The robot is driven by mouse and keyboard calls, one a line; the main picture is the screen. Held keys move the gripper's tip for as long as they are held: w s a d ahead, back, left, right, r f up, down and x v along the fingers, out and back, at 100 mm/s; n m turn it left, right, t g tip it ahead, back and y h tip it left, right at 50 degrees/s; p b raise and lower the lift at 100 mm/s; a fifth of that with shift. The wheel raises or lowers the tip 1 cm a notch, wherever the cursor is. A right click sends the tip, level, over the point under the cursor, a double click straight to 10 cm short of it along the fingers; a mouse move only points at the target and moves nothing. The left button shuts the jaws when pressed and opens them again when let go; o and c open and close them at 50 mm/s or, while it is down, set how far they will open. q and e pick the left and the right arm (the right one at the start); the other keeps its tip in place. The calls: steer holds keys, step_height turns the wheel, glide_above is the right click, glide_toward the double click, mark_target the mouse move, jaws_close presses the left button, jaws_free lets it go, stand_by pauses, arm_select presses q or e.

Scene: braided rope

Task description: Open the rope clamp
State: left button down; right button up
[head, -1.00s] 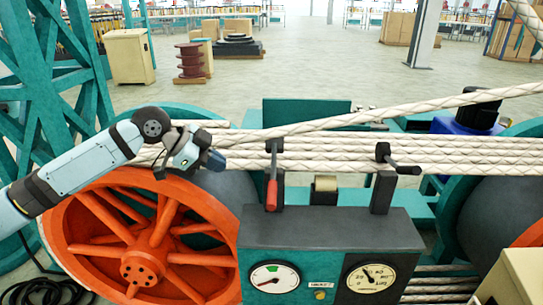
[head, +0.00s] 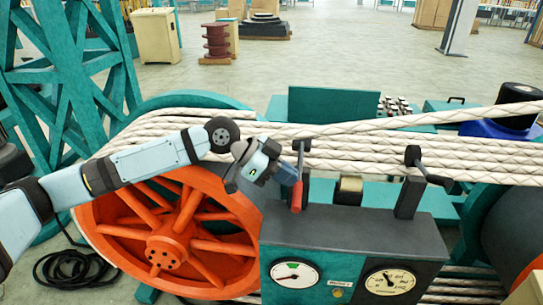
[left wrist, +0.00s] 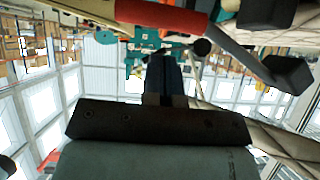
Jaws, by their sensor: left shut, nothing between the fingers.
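Two dark posts rise from the control box; which one is the rope clamp is not marked. The left post carries a lever with a red handle (head: 297,190) hanging down. The right post carries a black lever (head: 430,172) slanting down to the right. Braided white ropes (head: 350,153) run past both. My left gripper (head: 284,173) is shut and empty, just left of the red handle; I cannot tell if they touch. In the left wrist view the red handle (left wrist: 168,17) crosses the top, beyond my dark fingers (left wrist: 165,78). My right gripper is not in view.
The dark-topped control box (head: 350,228) with two gauges stands below the levers. A big orange spoked wheel (head: 165,245) is behind and below my left arm. A brass-coloured roller (head: 349,190) sits between the posts. A black cable coil (head: 72,272) lies on the floor.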

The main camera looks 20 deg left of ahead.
arm_select(q)
step_height(320, 180, down, 2)
steer(key=shift+w+d+f, duration=0.1)
steer(key=shift+w+f, duration=0.05)
steer(key=shift+f, duration=0.05)
step_height(320, 180, down, 5)
steer(key=m+t+b, duration=0.2)
steer(key=shift+r+t+b, duration=0.15)
steer(key=shift+t+b, duration=0.15)
steer(key=shift+b, duration=0.1)
stand_by(0.3)
